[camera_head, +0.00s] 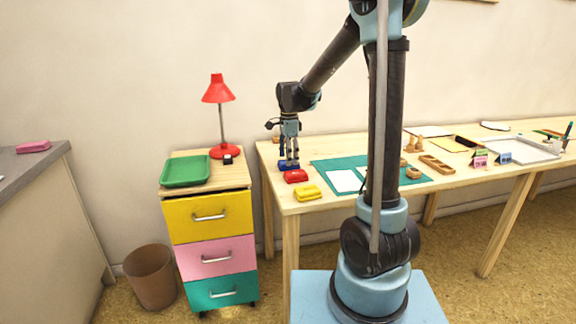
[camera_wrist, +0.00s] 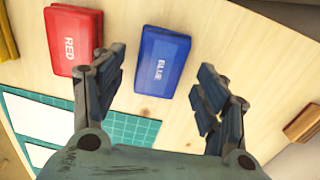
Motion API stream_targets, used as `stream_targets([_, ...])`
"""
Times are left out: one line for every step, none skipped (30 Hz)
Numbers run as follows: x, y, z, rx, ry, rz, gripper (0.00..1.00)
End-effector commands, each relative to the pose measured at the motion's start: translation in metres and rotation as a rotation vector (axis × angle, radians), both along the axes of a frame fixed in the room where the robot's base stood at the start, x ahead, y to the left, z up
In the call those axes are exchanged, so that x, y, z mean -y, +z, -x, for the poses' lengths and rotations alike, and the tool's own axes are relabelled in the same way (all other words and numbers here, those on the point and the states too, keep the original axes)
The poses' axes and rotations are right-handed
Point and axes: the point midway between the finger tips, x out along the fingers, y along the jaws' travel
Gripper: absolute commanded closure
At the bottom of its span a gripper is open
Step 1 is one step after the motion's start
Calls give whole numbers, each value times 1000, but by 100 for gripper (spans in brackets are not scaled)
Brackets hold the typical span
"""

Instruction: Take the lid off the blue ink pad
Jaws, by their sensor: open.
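The blue ink pad (camera_wrist: 163,62) lies on the table with its lid on, marked BLUE, in the wrist view. In the head view the blue pad (camera_head: 288,165) shows partly behind my fingers at the table's left end. My gripper (camera_wrist: 160,85) is open and empty, with one finger on each side of the blue pad in the picture. In the head view my gripper (camera_head: 289,160) points down over the pad. I cannot tell whether the fingertips touch it. The red ink pad (camera_wrist: 72,38) lies beside it, close to my left finger in the wrist view.
The yellow ink pad (camera_head: 308,193) lies near the table's front edge. A green cutting mat (camera_head: 322,168) with white paper lies to the right. A wooden block (camera_wrist: 303,123) is at the wrist view's right edge. A drawer unit (camera_head: 208,240) stands left of the table.

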Motion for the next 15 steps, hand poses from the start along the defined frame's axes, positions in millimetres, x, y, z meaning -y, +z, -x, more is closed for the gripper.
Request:
stream_targets([0,-5,0,0,0,0,33])
stream_targets([0,-8,0,0,0,0,33])
stream_targets([0,-10,0,0,0,0,33])
stream_targets([0,-11,0,0,0,0,33])
stream_targets([0,-12,0,0,0,0,33])
stream_targets([0,-13,0,0,0,0,33])
stream_targets([0,-13,0,0,0,0,33])
stream_targets([0,-13,0,0,0,0,33])
stream_targets([0,-13,0,0,0,0,33])
stream_targets([0,-13,0,0,0,0,33])
stream_targets([0,-13,0,0,0,0,33])
stream_targets([0,-13,0,0,0,0,33])
stream_targets([0,-13,0,0,0,0,40])
stream_targets([0,-13,0,0,0,0,47])
stream_targets([0,-13,0,0,0,0,55])
